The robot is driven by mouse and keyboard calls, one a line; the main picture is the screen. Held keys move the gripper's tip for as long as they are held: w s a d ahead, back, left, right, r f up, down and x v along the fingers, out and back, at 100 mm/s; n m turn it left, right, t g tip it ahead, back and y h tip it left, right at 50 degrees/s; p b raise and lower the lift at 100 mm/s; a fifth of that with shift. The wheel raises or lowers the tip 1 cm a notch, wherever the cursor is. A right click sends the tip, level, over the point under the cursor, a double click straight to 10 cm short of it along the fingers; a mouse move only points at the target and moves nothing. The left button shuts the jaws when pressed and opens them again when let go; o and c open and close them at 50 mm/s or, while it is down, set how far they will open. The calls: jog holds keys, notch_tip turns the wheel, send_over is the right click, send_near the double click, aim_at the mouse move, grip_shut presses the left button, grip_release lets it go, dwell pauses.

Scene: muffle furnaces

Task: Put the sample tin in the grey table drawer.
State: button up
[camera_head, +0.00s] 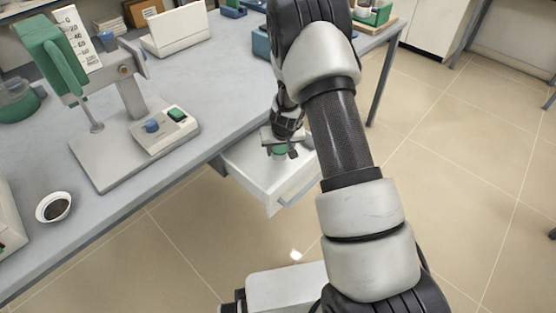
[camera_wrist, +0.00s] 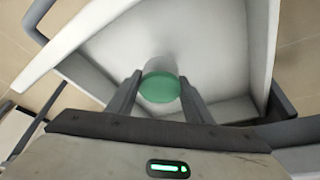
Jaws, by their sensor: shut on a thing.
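The sample tin has a green top and a paler body, and it shows between my fingertips in the wrist view (camera_wrist: 160,86). My gripper (camera_wrist: 160,90) is shut on it. In the head view the tin's green top (camera_head: 279,150) shows under my gripper (camera_head: 281,148). The table drawer (camera_head: 268,190) is pulled open below the table edge, with pale walls and a pale floor. The tin is over or inside the open drawer; I cannot tell whether it touches the floor. The drawer's interior (camera_wrist: 110,45) looks otherwise empty where it shows.
The grey table (camera_head: 60,235) carries a stand device with a green head (camera_head: 50,55), a small black-filled dish (camera_head: 54,207) and a white case (camera_head: 175,30). A green-and-white item (camera_head: 373,12) stands at the far corner. The tiled floor right of my arm is clear.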

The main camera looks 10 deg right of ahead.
aim_at(279, 158)
jog(key=shift+f+b, duration=0.45)
jog(key=shift+f, duration=1.6)
jog(key=shift+f, duration=0.1)
jog(key=shift+f+b, duration=0.2)
jog(key=shift+b, duration=0.1)
jog(key=o, duration=1.1)
jog(key=shift+r, duration=0.1)
